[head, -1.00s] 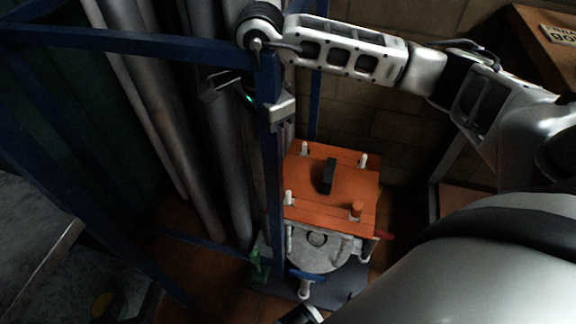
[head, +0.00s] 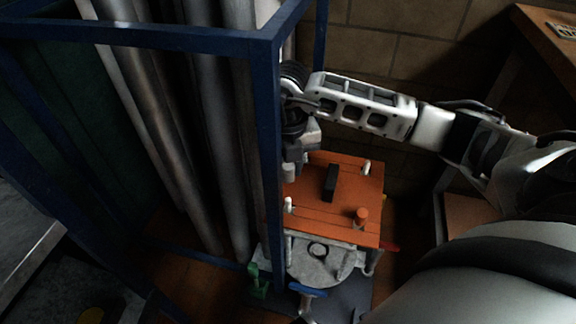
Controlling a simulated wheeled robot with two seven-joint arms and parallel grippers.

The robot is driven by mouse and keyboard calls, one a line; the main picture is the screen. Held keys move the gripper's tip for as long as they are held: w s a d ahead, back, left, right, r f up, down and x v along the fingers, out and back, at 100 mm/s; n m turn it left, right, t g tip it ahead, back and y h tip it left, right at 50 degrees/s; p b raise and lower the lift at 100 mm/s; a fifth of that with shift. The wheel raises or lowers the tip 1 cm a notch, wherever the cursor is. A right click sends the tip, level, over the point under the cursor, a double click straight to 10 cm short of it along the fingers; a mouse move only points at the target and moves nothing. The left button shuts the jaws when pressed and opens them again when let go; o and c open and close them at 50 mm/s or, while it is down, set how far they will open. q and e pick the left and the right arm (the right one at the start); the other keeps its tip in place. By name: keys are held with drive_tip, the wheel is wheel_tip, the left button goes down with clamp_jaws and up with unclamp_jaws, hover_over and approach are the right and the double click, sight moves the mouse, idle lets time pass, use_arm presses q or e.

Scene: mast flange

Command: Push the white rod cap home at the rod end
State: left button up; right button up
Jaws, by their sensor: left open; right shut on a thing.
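My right gripper (head: 291,165) points down beside the blue post, at the back left of the orange plate (head: 345,210). It is shut on a small white piece (head: 289,174), which looks like the white rod cap. The blue post is close beside it, and its lower end is too dark to tell whether it touches anything. Similar white pegs stand upright at the plate's front left (head: 288,205) and back right (head: 366,168). The plate's back left corner is hidden by the gripper. My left gripper is not in view.
A blue frame post (head: 268,130) stands close left of the plate, with tall grey pipes (head: 205,130) behind it. A grey round flange (head: 325,262) and a blue handle (head: 306,291) are in front.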

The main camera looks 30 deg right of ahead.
drive_tip(key=shift+f, duration=0.3)
wheel_tip(320, 180, down, 3)
drive_tip(key=b, duration=0.2)
drive_tip(key=shift+f+b, duration=0.1)
drive_tip(key=shift+b, duration=0.25)
drive_tip(key=shift+f, duration=0.35)
drive_tip(key=shift+f+b, duration=0.55)
drive_tip(key=shift+b, duration=0.1)
use_arm(q)
drive_tip(key=shift+w+d+r+t+h, duration=0.1)
drive_tip(key=shift+d+r+t+h, duration=0.15)
drive_tip(key=shift+r, duration=0.2)
drive_tip(key=shift+s+d+r+t+h, duration=0.1)
drive_tip(key=shift+r+t+h, duration=0.1)
drive_tip(key=shift+r+t, duration=0.2)
drive_tip(key=shift+w+d+r+t+h, duration=0.1)
drive_tip(key=shift+d+r+t+h, duration=0.15)
drive_tip(key=shift+r, duration=0.2)
drive_tip(key=shift+f, duration=0.2)
drive_tip(key=shift+r+p, duration=0.3)
